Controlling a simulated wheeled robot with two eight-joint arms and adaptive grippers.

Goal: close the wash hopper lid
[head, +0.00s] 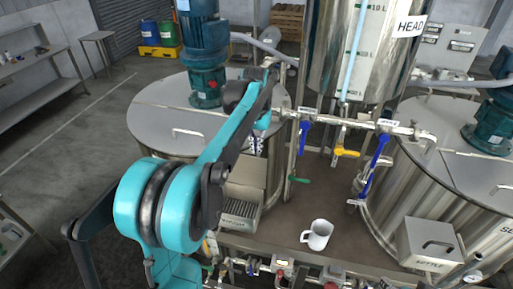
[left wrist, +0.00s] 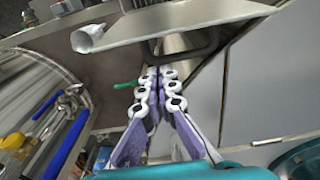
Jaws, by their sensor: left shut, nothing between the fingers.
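The wash hopper is a metal box (head: 240,212) on the front of the left tank, with a slatted grille showing in its opening. Its lid (head: 248,172) stands raised behind the opening, so the hopper is open. In the left wrist view, a pale plate that looks like the lid (left wrist: 200,20) crosses the top, with a dark handle (left wrist: 186,52) by it. My left gripper (head: 257,145) is shut and empty, just above and behind the raised lid; its fingers (left wrist: 160,80) point toward the handle. I cannot tell whether they touch it. My right gripper is not in view.
A white mug (head: 317,235) stands on the deck right of the hopper. Blue- and yellow-handled valves (head: 345,153) and pipes stand between the two tanks. A second metal box (head: 430,243) with a handle is at the right. The left tank's motor (head: 203,60) rises behind my arm.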

